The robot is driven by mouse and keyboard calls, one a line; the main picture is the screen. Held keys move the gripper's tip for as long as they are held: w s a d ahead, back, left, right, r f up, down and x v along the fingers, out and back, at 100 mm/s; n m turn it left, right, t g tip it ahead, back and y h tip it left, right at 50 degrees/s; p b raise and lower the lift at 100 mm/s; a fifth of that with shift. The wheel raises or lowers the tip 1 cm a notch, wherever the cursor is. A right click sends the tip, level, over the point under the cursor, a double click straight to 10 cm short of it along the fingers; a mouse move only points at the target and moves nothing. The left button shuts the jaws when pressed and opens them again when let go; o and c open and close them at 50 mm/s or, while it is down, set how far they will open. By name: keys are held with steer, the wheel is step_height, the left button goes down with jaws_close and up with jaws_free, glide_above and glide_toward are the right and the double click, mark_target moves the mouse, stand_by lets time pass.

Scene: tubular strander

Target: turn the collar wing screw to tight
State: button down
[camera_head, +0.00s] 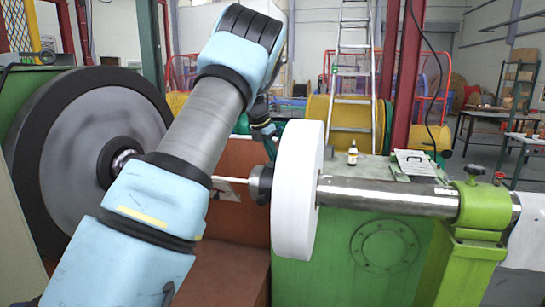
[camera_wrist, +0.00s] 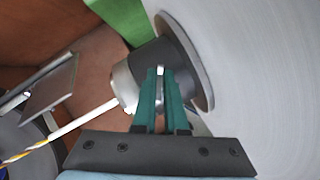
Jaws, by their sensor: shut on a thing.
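The dark collar (camera_head: 261,185) sits on the shaft against the left face of the large white disc (camera_head: 298,190). In the wrist view the collar (camera_wrist: 178,62) is just beyond my fingertips, with a pale metal end on its left. My gripper (camera_wrist: 162,88) has its two green fingers close together at the collar, shut on the wing screw. Only a small light bit of the wing screw (camera_wrist: 160,71) shows between the fingertips; its wings are hidden, so its angle cannot be told. In the head view my gripper (camera_head: 270,145) is above the collar, partly behind my arm.
A thin white rod (camera_head: 230,179) runs left from the collar. A big dark-rimmed wheel (camera_head: 85,150) stands at left. A steel shaft (camera_head: 390,195) runs right to a green bearing stand (camera_head: 482,210). A small bottle (camera_head: 352,153) stands on the green housing.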

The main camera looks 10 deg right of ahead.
steer(key=m+g, duration=0.1)
steer(key=m, duration=0.3)
steer(key=shift+m+g+h, duration=0.3)
steer(key=shift+g, duration=0.1)
steer(key=m+g, duration=0.1)
steer(key=m, duration=0.2)
steer(key=shift+m, duration=0.3)
steer(key=m+g, duration=0.1)
steer(key=m, duration=0.2)
steer(key=m+g+y, duration=0.1)
steer(key=m, duration=0.2)
steer(key=shift+s+m+g+y, duration=0.1)
steer(key=shift+m+g+y, duration=0.2)
steer(key=c, duration=1)
jaws_free()
steer(key=shift+o, duration=0.2)
